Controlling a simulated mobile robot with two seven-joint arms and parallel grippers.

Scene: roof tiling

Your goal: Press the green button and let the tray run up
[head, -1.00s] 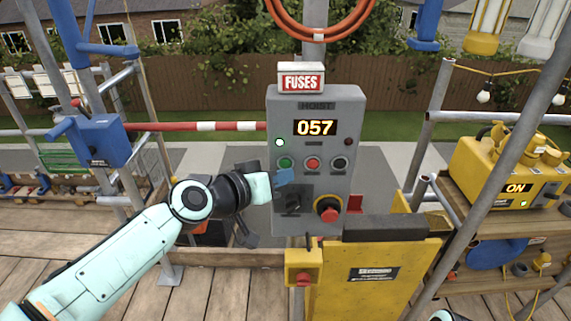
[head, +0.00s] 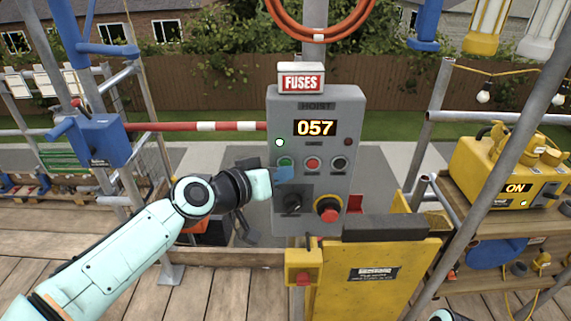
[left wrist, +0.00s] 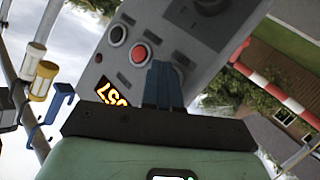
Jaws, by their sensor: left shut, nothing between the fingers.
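The green button (head: 286,161) is the leftmost of a row of three on the grey hoist box (head: 354,120). My left gripper (head: 284,174) is shut and empty, its blue fingertips at the lower edge of the green button. I cannot tell whether they touch it. In the left wrist view the shut fingers (left wrist: 164,84) point at the panel beside the red button (left wrist: 139,54), and the green button is hidden behind them. The display (head: 314,128) reads 057, and a small lamp (head: 280,142) left of it glows pale green. I cannot make out the tray.
A red stop knob (head: 328,209) and a black rotary switch (head: 292,203) sit below the buttons. A yellow gate (head: 375,285) stands in front of the box at the lower right. A red-and-white bar (head: 190,126) crosses at the left.

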